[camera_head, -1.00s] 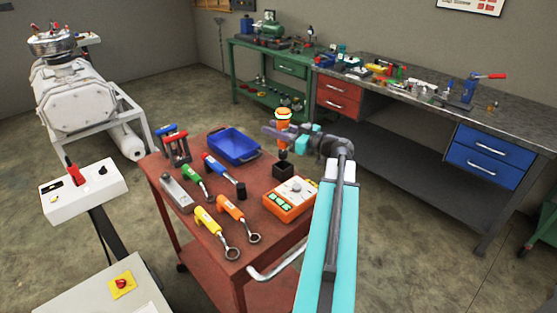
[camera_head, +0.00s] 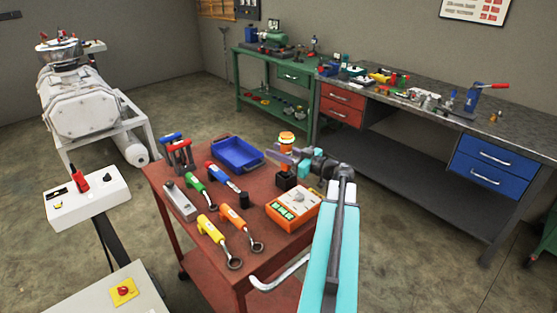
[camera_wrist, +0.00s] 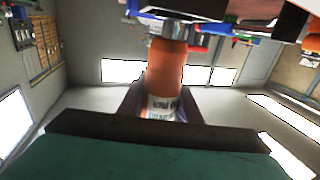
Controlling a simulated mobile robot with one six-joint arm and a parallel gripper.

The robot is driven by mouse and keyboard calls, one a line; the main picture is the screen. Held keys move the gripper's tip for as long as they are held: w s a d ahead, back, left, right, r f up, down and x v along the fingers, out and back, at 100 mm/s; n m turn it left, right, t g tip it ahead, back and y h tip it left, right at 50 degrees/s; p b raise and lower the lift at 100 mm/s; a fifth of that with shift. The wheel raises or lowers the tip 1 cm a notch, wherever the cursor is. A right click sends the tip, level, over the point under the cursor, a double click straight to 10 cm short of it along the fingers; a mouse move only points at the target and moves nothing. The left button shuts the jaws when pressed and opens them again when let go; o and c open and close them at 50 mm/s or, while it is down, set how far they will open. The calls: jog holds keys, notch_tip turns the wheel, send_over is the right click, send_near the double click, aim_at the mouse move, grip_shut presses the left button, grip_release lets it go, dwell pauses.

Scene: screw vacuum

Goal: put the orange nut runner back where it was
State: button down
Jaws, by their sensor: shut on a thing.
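The orange nut runner (camera_head: 286,139) stands upright in my gripper (camera_head: 284,157), with its orange top above the jaws. In the wrist view its orange body (camera_wrist: 166,70) shows between the jaws (camera_wrist: 160,103), with a grey metal end beyond it. The small black square holder (camera_head: 287,181) sits on the red cart (camera_head: 185,237), directly below the nut runner. The nut runner's lower end is at the holder's top; the jaws partly hide it, and I cannot tell how far it is inside.
A workbench (camera_head: 420,112) stands behind.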

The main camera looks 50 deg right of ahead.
jog(key=shift+f, duration=1.7)
jog(key=shift+f, duration=0.15)
jog(key=shift+s+a+f, duration=0.1)
jog(key=shift+f, duration=0.5)
jog(key=c, duration=1.3)
grip_release()
jog(key=shift+f, duration=0.15)
jog(key=shift+r, duration=0.2)
jog(key=shift+s+r, duration=0.25)
jog(key=shift+r, duration=0.05)
jog(key=s+d+b, duration=0.2)
jog(key=s, duration=0.9)
jog(key=shift+d+r, duration=0.25)
jog(key=shift+r, duration=0.1)
